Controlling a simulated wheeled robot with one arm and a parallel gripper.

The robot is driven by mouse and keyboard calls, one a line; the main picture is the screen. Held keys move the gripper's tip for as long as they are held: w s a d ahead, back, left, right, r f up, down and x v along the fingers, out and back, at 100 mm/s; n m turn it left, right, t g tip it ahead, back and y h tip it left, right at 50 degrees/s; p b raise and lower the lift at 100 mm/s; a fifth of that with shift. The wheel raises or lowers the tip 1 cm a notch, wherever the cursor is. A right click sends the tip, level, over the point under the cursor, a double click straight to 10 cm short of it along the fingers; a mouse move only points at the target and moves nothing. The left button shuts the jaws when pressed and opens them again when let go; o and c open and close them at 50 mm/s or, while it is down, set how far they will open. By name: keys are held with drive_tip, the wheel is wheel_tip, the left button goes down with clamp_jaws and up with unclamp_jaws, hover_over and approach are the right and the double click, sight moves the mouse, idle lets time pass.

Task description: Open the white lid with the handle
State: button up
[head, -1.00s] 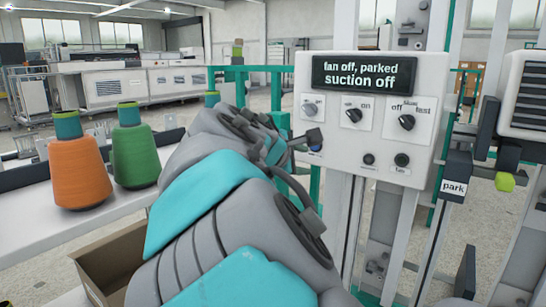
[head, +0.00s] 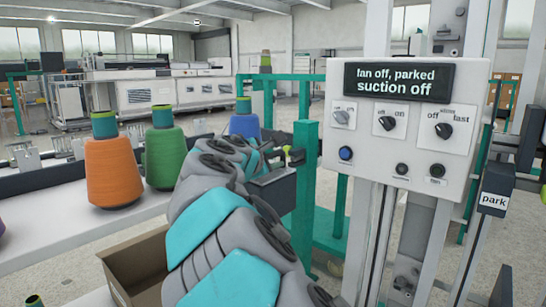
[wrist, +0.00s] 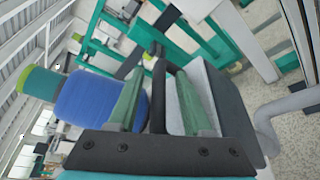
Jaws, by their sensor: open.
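In the wrist view, my gripper (wrist: 160,76) is open, with one green finger on each side of a black bar that looks like the handle (wrist: 158,97). I cannot tell whether either finger touches the bar. A pale, whitish flat surface, probably the lid (wrist: 214,88), lies beside and behind the right finger, with a dark box side to its right. In the head view, a dark box (head: 274,194) stands at the end of my arm. My arm hides most of the lid and handle there, and the finger gap is unclear.
A blue cone (wrist: 92,103) stands close to the left finger. Orange (head: 113,172) and green (head: 165,157) cones stand on the white shelf. A control panel (head: 408,128) reading "fan off, parked, suction off" is at right. A green frame (head: 306,185) stands behind the box.

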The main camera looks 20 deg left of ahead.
clamp_jaws()
idle(0.5)
idle(1.0)
